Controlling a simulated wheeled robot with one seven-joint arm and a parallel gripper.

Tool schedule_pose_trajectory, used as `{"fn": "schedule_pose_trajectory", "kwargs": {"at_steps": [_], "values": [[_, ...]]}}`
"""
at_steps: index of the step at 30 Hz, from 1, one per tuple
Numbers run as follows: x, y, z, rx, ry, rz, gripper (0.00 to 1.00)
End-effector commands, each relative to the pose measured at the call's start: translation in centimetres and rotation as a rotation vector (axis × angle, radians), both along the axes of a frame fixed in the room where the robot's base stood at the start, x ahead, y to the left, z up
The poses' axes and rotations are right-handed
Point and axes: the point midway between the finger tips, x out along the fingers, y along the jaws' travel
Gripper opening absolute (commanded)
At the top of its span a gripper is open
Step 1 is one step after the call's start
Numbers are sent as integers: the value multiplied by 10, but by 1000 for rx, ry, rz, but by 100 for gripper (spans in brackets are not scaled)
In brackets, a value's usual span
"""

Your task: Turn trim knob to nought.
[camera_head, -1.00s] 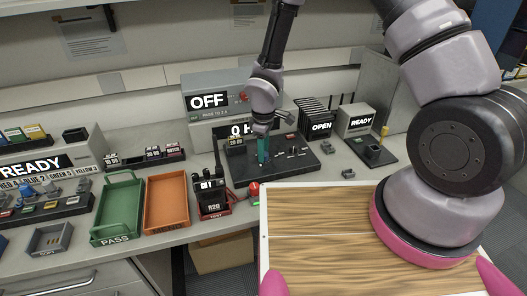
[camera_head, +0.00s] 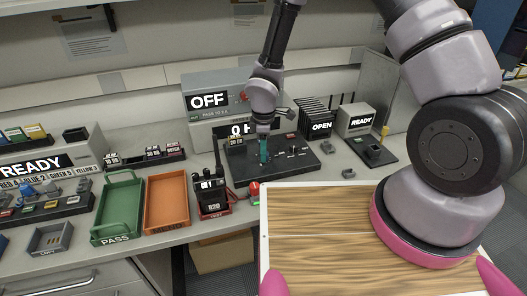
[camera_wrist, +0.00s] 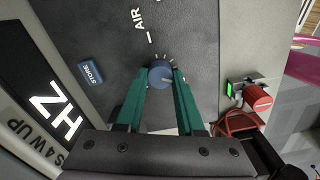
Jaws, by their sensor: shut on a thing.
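My gripper (camera_head: 264,158) has teal fingers and points down at the black panel (camera_head: 240,177) below the display that starts "0 H" (camera_head: 239,130). In the wrist view my gripper (camera_wrist: 160,78) is shut on a round blue-grey knob (camera_wrist: 161,74), with a fingertip on either side. In the head view my fingers hide the knob. Its exact pointer setting is too small to read.
Green (camera_head: 118,208) and orange (camera_head: 167,203) trays are farther left.

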Motion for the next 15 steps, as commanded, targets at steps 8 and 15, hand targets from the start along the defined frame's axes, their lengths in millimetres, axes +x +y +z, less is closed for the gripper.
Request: {"fn": "schedule_pose_trajectory", "kwargs": {"at_steps": [8, 15], "values": [[1, 0, 0, 0, -1, -2, 67], [0, 0, 0, 0, -1, -2, 67]]}}
